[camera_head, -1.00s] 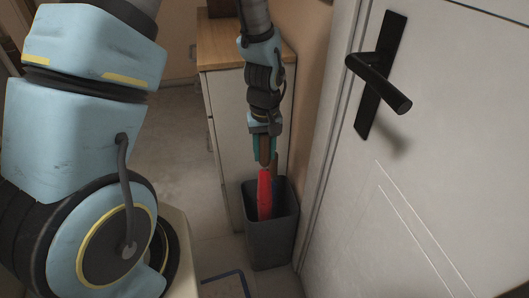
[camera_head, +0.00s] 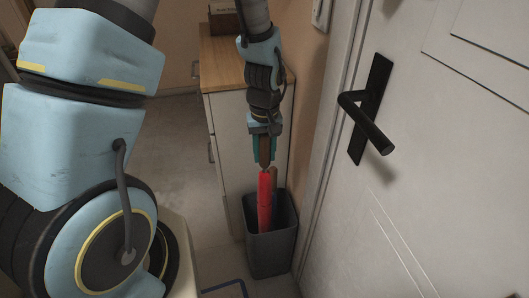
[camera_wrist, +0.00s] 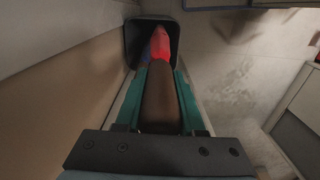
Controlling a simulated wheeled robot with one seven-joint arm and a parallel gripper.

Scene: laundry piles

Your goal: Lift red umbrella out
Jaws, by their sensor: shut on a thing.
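The red umbrella (camera_head: 265,200) stands nearly upright, its lower part inside a dark grey bin (camera_head: 270,252). My gripper (camera_head: 263,157) is above the bin, shut on the umbrella's brown handle. In the wrist view the brown handle (camera_wrist: 160,100) lies between the green fingers, and the red cloth (camera_wrist: 160,45) reaches into the bin (camera_wrist: 133,40). The umbrella's lower end is hidden in the bin.
A blue umbrella (camera_head: 275,208) with a brown handle stands close beside the red one in the bin. A white cabinet (camera_head: 229,140) with a wooden top is behind. A white door with a black handle (camera_head: 370,120) is at the right. Open floor lies left.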

